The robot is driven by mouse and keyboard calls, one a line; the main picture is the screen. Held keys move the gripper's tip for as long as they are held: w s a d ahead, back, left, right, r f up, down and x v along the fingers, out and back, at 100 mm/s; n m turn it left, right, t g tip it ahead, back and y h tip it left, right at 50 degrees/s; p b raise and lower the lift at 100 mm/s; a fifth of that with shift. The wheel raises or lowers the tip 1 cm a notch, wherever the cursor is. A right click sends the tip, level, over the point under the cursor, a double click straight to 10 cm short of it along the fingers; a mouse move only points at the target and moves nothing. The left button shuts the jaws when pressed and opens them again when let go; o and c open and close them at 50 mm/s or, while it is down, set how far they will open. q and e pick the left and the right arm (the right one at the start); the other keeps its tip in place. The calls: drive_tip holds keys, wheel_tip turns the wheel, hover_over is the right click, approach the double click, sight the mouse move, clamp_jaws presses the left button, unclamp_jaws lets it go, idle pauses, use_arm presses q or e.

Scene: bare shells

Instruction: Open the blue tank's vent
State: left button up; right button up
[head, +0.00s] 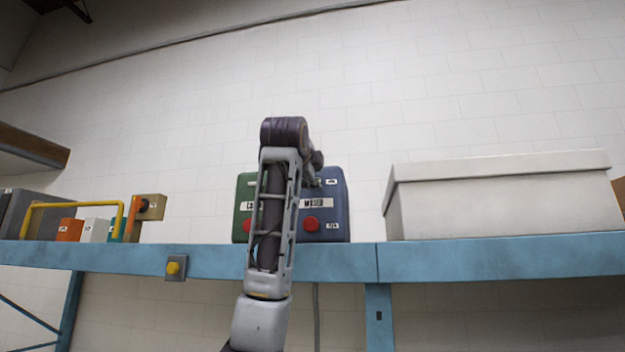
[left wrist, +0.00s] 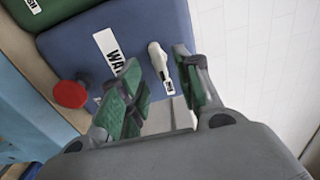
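The blue tank (head: 337,212) stands on the blue shelf, right of the green tank (head: 242,222). It also fills the upper middle of the left wrist view (left wrist: 72,50). It has a white label, a red knob (left wrist: 69,94) and a small white lever (left wrist: 156,56) with a small tag by it, possibly the vent. My left gripper (left wrist: 158,88) is open, its green-padded fingers on either side of the lever's tagged end. I cannot tell whether they touch it. In the head view my left arm hides part of both tanks. My right gripper is out of view.
A large white box (head: 500,205) stands on the shelf (head: 450,262) to the right. To the left are a yellow rail (head: 75,204), small coloured boxes and a tan box (head: 150,207). A yellow button (head: 174,268) sits on the shelf's front edge.

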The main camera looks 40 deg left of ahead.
use_arm(q)
drive_tip(key=v, duration=0.9)
drive_tip(key=shift+d, duration=0.1)
idle(0.6)
